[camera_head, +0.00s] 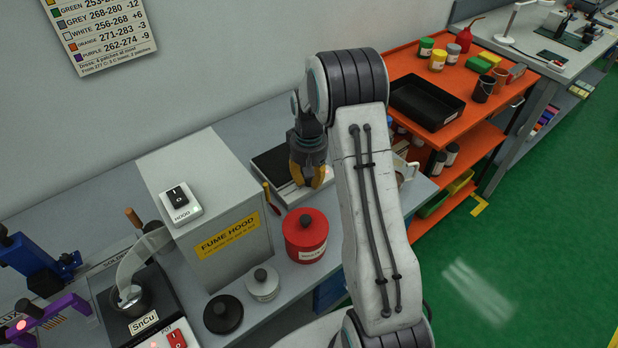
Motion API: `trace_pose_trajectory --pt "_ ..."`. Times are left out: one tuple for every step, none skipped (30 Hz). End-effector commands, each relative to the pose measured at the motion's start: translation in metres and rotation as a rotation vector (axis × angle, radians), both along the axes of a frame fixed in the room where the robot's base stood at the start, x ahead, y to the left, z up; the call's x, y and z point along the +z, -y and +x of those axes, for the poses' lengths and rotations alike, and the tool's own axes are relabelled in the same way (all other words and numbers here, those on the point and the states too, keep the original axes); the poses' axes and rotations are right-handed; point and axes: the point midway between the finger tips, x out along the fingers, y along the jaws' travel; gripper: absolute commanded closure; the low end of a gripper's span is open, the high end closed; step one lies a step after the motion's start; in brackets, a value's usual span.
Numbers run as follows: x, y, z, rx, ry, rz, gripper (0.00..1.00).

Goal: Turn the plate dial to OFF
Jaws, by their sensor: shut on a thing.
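The plate (268,164) is a low white unit with a dark flat top, on the grey bench right of the fume hood. My gripper (308,180) points down at the plate's front right part, with its yellow fingertips close together. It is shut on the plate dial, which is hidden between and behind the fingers. The dial's marks and its setting cannot be read from this view. My forearm covers the bench just right of the plate.
The fume hood (205,190) stands left of the plate. A red lidded pot (305,236) is close in front, with a screwdriver (272,198) beside the plate. A light-coloured mug (405,174) sits right of my arm. An orange cart (490,100) stands beyond.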

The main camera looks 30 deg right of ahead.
Motion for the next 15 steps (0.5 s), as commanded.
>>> trace_pose_trajectory --pt "-0.0001 0.0000 0.0000 0.000 0.000 0.000 0.96" --pt "-0.0001 0.0000 0.0000 0.000 0.000 0.000 0.99" --pt "-0.0001 0.0000 0.0000 0.000 0.000 0.000 1.00" --pt "-0.0001 0.0000 0.0000 0.000 0.000 0.000 1.00" --pt "-0.0002 0.0000 0.0000 0.000 0.000 0.000 1.00" --pt "-0.0002 0.0000 -0.0001 0.000 0.000 0.000 1.00" --pt "-0.0003 0.0000 -0.0001 0.000 0.000 0.000 1.00" --pt "-0.0005 0.0000 -0.0001 0.004 0.000 0.000 1.00" --pt "-0.0010 0.0000 -0.0001 0.017 0.000 0.000 1.00" --pt "-0.0014 0.0000 -0.0001 0.031 0.000 0.000 1.00" --pt "-0.0017 0.0000 -0.0001 0.048 0.000 0.000 1.00" --pt "-0.0019 0.0000 -0.0001 0.071 0.000 0.000 1.00" --pt "-0.0019 0.0000 -0.0001 0.087 -0.001 0.000 1.00" --pt "-0.0018 0.0000 -0.0001 0.101 -0.001 0.000 1.00" --pt "-0.0017 0.0000 -0.0001 0.116 -0.001 0.000 1.00"
